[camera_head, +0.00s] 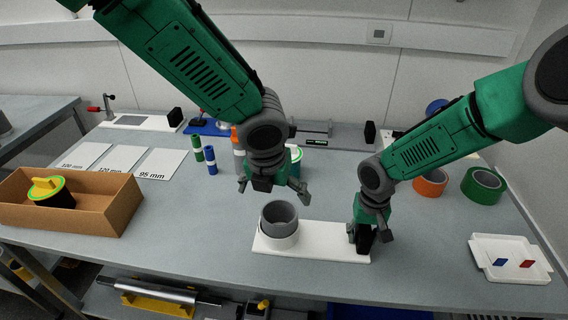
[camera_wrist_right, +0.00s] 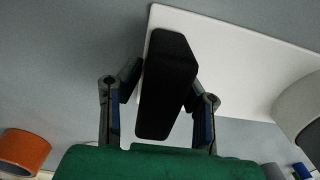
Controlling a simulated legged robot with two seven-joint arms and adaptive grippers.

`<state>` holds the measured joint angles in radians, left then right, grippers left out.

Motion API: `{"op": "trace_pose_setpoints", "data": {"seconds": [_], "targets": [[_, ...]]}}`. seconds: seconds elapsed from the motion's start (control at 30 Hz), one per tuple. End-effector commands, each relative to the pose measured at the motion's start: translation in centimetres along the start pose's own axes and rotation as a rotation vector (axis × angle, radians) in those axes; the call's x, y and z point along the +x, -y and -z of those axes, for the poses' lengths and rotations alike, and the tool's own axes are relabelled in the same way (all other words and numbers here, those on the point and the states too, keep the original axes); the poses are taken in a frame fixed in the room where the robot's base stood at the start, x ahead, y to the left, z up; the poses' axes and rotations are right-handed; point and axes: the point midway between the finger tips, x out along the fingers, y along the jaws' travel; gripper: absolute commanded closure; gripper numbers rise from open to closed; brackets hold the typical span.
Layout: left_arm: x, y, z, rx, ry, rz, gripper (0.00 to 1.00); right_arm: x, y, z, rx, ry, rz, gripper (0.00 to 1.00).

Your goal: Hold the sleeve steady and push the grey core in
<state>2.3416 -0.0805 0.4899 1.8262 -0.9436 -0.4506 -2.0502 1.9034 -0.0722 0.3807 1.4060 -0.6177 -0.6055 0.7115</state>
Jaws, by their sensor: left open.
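The grey core (camera_head: 280,217) is a hollow ring standing in the white sleeve (camera_head: 279,243), with its upper part sticking out above the sleeve's rim. The sleeve stands on the left end of a white base plate (camera_head: 325,244). A black handle (camera_wrist_right: 168,85) rises from the plate's right end. My left gripper (camera_head: 272,187) is open and empty above the core, with its fingers spread. My right gripper (camera_head: 366,232) is shut on the black handle, one finger at each side; its fingers also show in the right wrist view (camera_wrist_right: 163,88).
A cardboard box (camera_head: 115,208) with a yellow-topped part stands at the left. Three white cards (camera_head: 120,158) lie behind it. Green and blue cylinders (camera_head: 209,160) stand at the back. Orange tape (camera_head: 431,183) and green tape (camera_head: 484,187) are at the right, behind a white tray (camera_head: 508,259).

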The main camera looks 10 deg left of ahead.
Motion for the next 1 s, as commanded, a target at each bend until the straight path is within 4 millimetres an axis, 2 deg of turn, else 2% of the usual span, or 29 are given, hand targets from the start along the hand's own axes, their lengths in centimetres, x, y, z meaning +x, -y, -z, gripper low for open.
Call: {"op": "trace_pose_setpoints", "data": {"seconds": [0.33, 0.47, 0.8, 1.0], "targets": [[0.0, 0.0, 0.0, 0.0, 0.0, 0.0, 0.0, -0.1, 0.0, 0.0, 0.0, -0.001, 0.0, 0.49], [0.0, 0.0, 0.0, 0.0, 0.0, 0.0, 0.0, -1.1, 0.0, 0.1, 0.0, -0.004, 0.0, 0.49], [0.0, 0.0, 0.0, 0.0, 0.0, 0.0, 0.0, -7.8, 0.0, 0.2, 0.0, -0.004, 0.0, 0.49], [0.0, 0.0, 0.0, 0.0, 0.0, 0.0, 0.0, -10.8, 0.0, 0.2, -0.001, -0.001, 0.001, 0.49]]}}
